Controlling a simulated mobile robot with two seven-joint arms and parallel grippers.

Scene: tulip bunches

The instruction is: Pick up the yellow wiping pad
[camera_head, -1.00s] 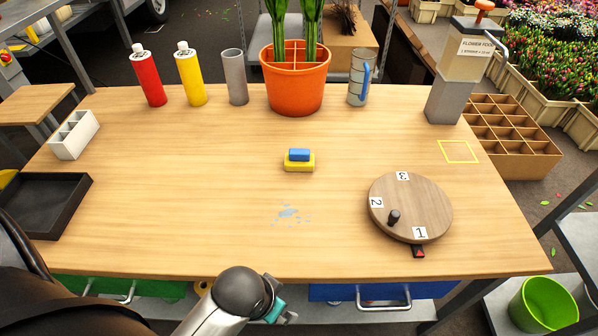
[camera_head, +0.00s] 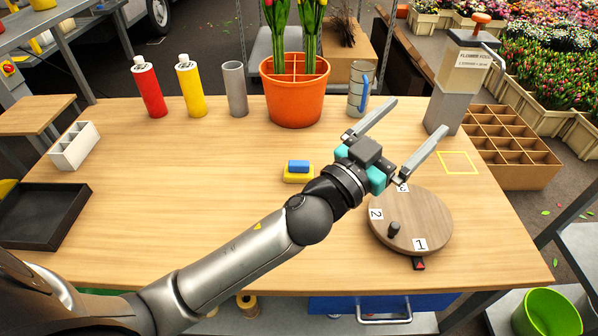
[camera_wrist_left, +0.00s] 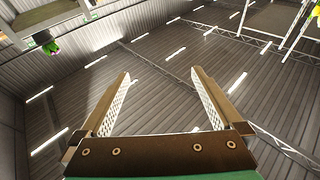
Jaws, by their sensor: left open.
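The yellow wiping pad (camera_head: 297,177) lies flat near the middle of the wooden table, with a blue block-shaped grip (camera_head: 299,166) on top. My left gripper (camera_head: 408,119) is open and empty, with its fingers spread. In the head view it appears to the right of the pad, partly in front of the turntable's far edge. My left forearm crosses the table below the pad. In the left wrist view the open fingers (camera_wrist_left: 160,95) point at the ceiling, with nothing between them. My right gripper is in neither view.
A round wooden turntable (camera_head: 424,222) with number cards sits at right. A red bottle (camera_head: 150,88), a yellow bottle (camera_head: 191,82), a grey cylinder (camera_head: 235,90), an orange pot (camera_head: 295,100) and a dispenser (camera_head: 455,85) line the back. A black tray (camera_head: 38,216) is at left.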

